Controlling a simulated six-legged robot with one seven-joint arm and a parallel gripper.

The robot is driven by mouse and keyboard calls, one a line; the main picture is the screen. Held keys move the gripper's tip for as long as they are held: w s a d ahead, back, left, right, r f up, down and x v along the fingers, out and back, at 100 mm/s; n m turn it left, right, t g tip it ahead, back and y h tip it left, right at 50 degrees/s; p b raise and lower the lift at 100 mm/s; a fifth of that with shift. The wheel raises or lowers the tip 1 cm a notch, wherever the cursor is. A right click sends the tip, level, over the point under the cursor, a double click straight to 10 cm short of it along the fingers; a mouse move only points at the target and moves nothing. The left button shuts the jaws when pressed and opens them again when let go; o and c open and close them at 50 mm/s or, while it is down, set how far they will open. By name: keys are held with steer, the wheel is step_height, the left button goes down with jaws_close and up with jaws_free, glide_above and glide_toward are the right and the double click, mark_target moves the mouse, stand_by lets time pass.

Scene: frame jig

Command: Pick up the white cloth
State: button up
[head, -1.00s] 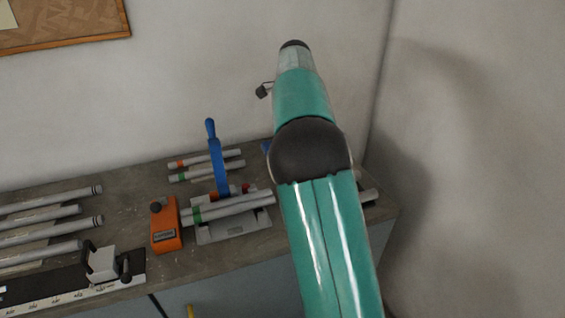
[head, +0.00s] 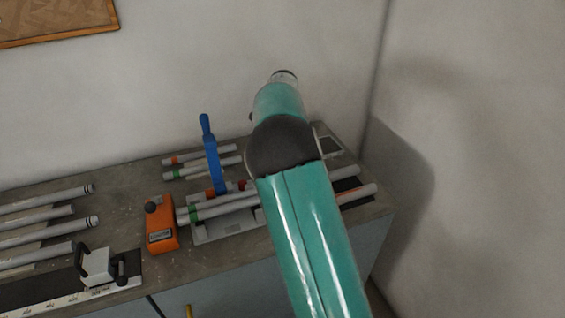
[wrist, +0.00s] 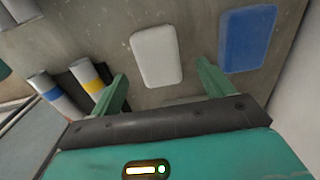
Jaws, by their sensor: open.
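The white cloth (wrist: 157,56) is a flat, rounded white pad lying on the grey bench top in the wrist view. My gripper (wrist: 162,72) is open, with one green finger to the lower left of the cloth and the other to its lower right. Nothing is held between the fingers. The cloth shows just beyond the fingertips, and I cannot tell how high the gripper is above it. In the head view my arm hides the gripper, and I cannot make out the cloth.
A blue pad (wrist: 247,40) lies right of the cloth. Tubes with blue and yellow bands (wrist: 75,88) lie at the left of the wrist view. In the head view, a blue-handled clamp (head: 212,150), an orange block (head: 161,232) and a wall behind the bench (head: 130,185) surround the arm.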

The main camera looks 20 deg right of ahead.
steer(key=shift+s+a+f, duration=0.1)
steer(key=shift+a+f, duration=0.05)
steer(key=shift+f, duration=2.1)
steer(key=shift+c, duration=0.4)
steer(key=c, duration=1)
steer(key=shift+r, duration=0.15)
steer(key=shift+r, duration=0.7)
steer(key=s+r, duration=0.3)
steer(key=s, duration=0.1)
steer(key=s+a+r, duration=0.1)
steer(key=s+r, duration=0.3)
steer(key=s, duration=0.1)
steer(key=s+a+r, duration=0.1)
steer(key=s+r, duration=0.3)
steer(key=s, duration=0.1)
steer(key=shift+r, duration=0.15)
